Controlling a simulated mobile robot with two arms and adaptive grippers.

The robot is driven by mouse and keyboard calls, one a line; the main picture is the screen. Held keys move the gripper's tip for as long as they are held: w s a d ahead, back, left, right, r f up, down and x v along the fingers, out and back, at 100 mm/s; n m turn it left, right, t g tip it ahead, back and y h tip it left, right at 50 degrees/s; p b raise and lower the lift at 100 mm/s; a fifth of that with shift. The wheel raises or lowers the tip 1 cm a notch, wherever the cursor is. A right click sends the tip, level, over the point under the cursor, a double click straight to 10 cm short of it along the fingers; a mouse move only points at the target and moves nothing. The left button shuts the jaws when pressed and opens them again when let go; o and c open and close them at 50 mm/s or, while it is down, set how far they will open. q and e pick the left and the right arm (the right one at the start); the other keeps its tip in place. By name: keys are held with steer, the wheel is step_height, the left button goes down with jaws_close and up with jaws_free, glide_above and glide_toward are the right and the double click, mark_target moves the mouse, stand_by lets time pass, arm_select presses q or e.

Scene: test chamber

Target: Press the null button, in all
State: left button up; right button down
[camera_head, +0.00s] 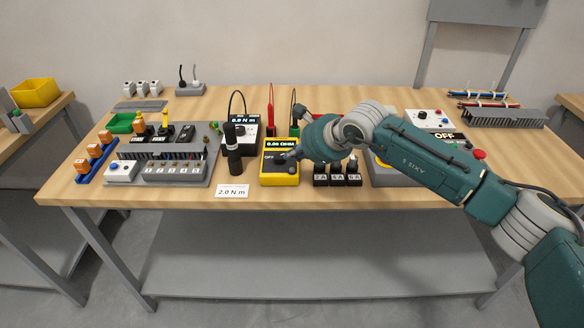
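A yellow meter (267,177) stands on the wooden table near its front edge, a little left of the middle. Its display (281,144) reads 0.00 OHM. My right gripper (284,159) reaches in from the right, with its dark tip over the meter's face, just below the display. It covers part of the face, so I cannot make out a null button. Whether the tip touches the face, and whether the fingers are open or shut, I cannot tell. My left gripper is not in view.
A black torque tool (233,153) stands left of the meter, by a 0.0 N m display (245,121). Red (270,112) and green probes stand behind. Black labelled blocks (337,177) sit to the right. A grey terminal panel (205,178) fills the left. My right arm spans the table's right half.

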step_height(320, 180, up, 4)
steer(key=shift+f+p, duration=0.25)
steer(key=shift+p, duration=0.15)
stand_by(0.5)
